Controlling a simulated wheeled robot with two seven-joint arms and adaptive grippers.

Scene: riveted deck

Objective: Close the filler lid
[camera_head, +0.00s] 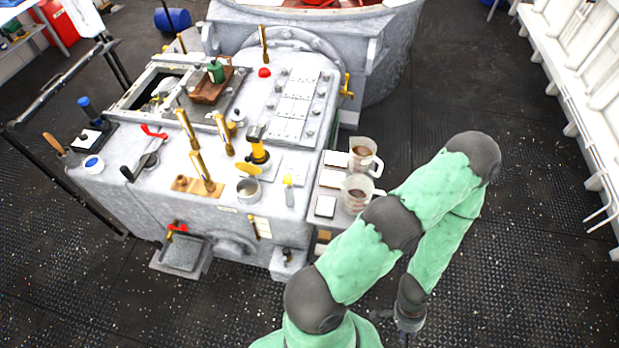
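A short grey round filler neck (248,191) stands on the front of the grey machine's top. A yellow flap (248,171), which looks like the filler lid, stands raised at its back edge, so the neck's mouth shows open.
Two clear jugs with brown contents (357,194) stand on a side shelf right of the machine. Brass levers (190,128), a yellow-and-black tool (257,146) and a yellow-tipped handle (289,190) stand around the filler. Dark floor (520,250) lies free at the right.

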